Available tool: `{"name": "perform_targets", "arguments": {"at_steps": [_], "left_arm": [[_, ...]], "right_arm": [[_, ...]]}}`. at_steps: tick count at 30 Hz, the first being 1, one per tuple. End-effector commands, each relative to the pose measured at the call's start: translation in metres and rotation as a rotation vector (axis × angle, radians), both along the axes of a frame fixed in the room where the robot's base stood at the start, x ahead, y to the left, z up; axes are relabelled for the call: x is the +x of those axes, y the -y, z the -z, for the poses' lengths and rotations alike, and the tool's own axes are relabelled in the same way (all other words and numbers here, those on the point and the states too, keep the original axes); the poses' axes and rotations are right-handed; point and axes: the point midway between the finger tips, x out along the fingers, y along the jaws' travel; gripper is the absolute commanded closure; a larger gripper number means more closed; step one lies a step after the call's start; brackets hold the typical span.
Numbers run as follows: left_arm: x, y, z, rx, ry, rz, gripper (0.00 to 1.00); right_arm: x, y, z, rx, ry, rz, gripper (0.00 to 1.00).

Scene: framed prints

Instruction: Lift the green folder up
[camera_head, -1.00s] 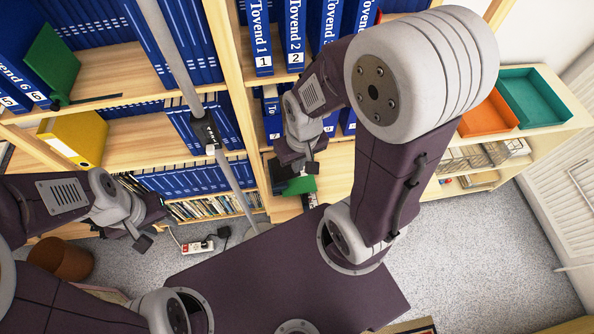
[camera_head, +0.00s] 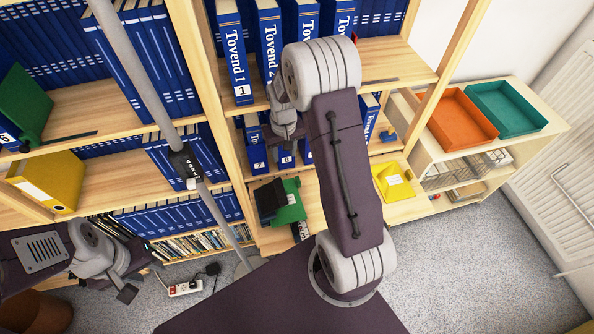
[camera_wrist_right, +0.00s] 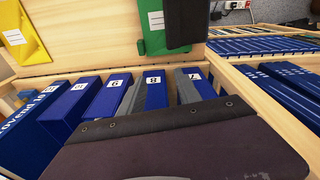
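In the right wrist view the green folder (camera_wrist_right: 154,32) shows at the top, partly covered by the black one (camera_wrist_right: 185,22). A second green folder (camera_head: 24,104) stands on a shelf at the far left. My left gripper (camera_head: 110,287) is low at the left, fingers apart and empty.
Blue binders (camera_head: 232,55) fill the shelves around my right gripper. A yellow folder (camera_head: 392,182) lies to the right on the low shelf. Orange (camera_head: 458,118) and teal (camera_head: 506,107) trays sit on the right unit. A grey pole (camera_head: 150,75) crosses the left shelves. The right floor is clear.

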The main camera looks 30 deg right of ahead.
Motion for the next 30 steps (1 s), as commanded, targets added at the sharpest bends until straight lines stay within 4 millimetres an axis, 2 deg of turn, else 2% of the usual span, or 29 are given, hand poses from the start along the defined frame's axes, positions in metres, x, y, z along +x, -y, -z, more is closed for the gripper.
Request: {"name": "perform_targets", "arguments": {"at_steps": [1, 3, 6, 9, 20, 23, 30], "left_arm": [[0.0, 0.0, 0.007, 0.0, 0.0, 0.0, 0.64], [0.0, 0.0, 0.01, 0.0, 0.0, 0.0, 0.64], [0.0, 0.0, 0.012, 0.0, 0.0, 0.0, 0.64], [0.0, 0.0, 0.013, 0.0, 0.0, 0.0, 0.64], [0.0, 0.0, 0.012, 0.0, 0.0, 0.0, 0.64], [0.0, 0.0, 0.011, 0.0, 0.0, 0.0, 0.64], [0.0, 0.0, 0.008, 0.0, 0.0, 0.0, 0.64]], "right_arm": [[-0.001, 0.012, 0.024, 0.006, -0.026, 0.031, 0.6], [-0.007, 0.024, 0.044, 0.013, -0.056, 0.062, 0.6], [-0.018, 0.031, 0.061, 0.023, -0.093, 0.089, 0.6], [-0.024, 0.036, 0.068, 0.028, -0.109, 0.104, 0.6], [-0.025, 0.037, 0.069, 0.029, -0.108, 0.11, 0.6], [-0.025, 0.037, 0.078, 0.029, -0.11, 0.109, 0.6], [-0.026, 0.037, 0.121, 0.029, -0.112, 0.109, 0.6]]}}
